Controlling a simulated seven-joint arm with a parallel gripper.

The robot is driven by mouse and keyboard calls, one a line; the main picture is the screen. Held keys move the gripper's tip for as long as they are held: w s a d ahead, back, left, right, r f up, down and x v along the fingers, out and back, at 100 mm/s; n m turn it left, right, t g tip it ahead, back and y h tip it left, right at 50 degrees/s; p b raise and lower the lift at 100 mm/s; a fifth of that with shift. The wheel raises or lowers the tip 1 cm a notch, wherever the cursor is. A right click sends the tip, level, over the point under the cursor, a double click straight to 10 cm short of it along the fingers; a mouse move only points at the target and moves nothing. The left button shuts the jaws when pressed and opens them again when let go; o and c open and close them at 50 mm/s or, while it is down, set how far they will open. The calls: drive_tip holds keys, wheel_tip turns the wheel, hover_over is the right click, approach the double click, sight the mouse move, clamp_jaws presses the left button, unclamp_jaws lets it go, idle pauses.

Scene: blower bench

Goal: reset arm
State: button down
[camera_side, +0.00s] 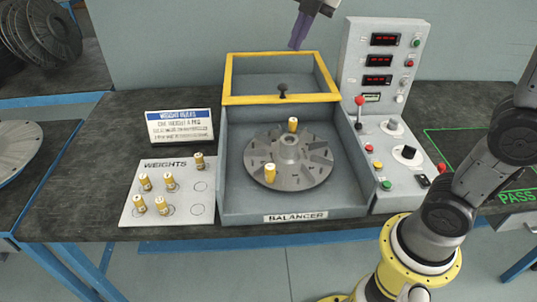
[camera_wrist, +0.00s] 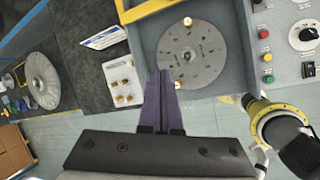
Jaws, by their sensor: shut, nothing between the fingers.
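My gripper (camera_side: 299,31) is at the top edge of the side view, high above the back of the balancer. In the wrist view my gripper (camera_wrist: 161,74) points away from the camera with its purple fingers together, empty. The balancer (camera_side: 229,196) is a grey box with a yellow-framed lid (camera_side: 235,99), raised open at the back. Inside is a grey rotor disc (camera_side: 310,174), which also shows in the wrist view (camera_wrist: 195,55). Two brass weights stand on the disc, one at its back (camera_side: 293,125) and one at its front left (camera_side: 270,173).
A white weights board (camera_side: 190,215) left of the balancer holds several brass weights. A sign (camera_side: 179,127) stands behind it. A control panel (camera_side: 377,75) with a red-knobbed lever (camera_side: 359,112) is on the right. A green-outlined PASS area (camera_side: 440,140) lies beyond. The air around my gripper looks clear.

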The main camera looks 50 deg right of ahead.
drive_tip(key=s+f+m, duration=0.4)
drive_tip(key=s+m, duration=0.3)
drive_tip(key=s+a+f+m+y, duration=0.1)
drive_tip(key=s+f+m, duration=0.3)
drive_tip(key=s+m, duration=0.3)
drive_tip(key=s+f+m, duration=0.4)
drive_tip(key=s+m, duration=0.3)
drive_tip(key=m, duration=0.1)
drive_tip(key=shift+a+f+t, duration=0.2)
drive_tip(key=shift+a+t, duration=0.1)
drive_tip(key=shift+a, duration=0.1)
